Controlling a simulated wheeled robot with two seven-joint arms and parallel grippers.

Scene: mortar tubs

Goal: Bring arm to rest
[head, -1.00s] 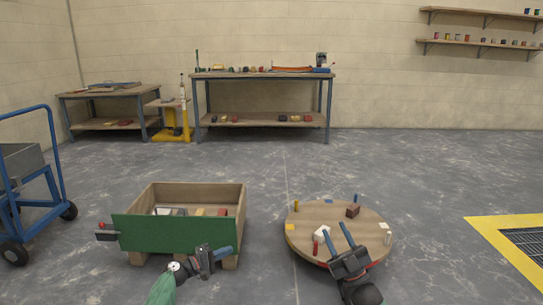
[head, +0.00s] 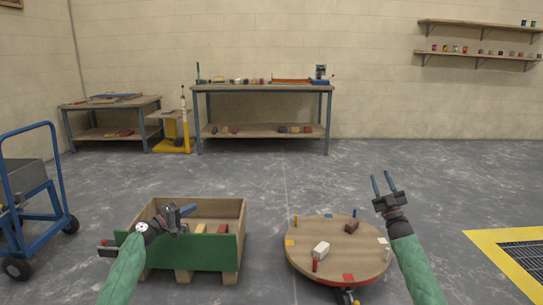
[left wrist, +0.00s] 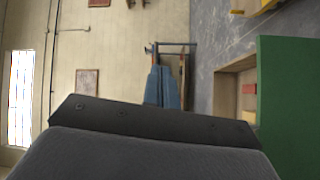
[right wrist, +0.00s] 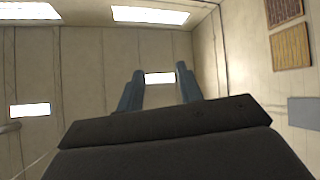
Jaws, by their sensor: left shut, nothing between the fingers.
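My left gripper (head: 190,209) is shut and empty, raised in front of the wooden crate with the green front (head: 205,253). Its blue fingers lie together in the left wrist view (left wrist: 162,88). My right gripper (head: 381,176) is open and empty, raised beyond the right rim of the round wooden table (head: 335,265). Its two blue fingers stand apart in the right wrist view (right wrist: 158,88), with only walls and ceiling lights beyond them. Both green forearms come up from the bottom of the head view. My left arm hides part of the crate's left side.
A blue cart (head: 35,200) stands at the left. A yellow-edged floor grate (head: 520,255) lies at the right. Workbenches (head: 262,89) line the back wall; the floor before them is clear.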

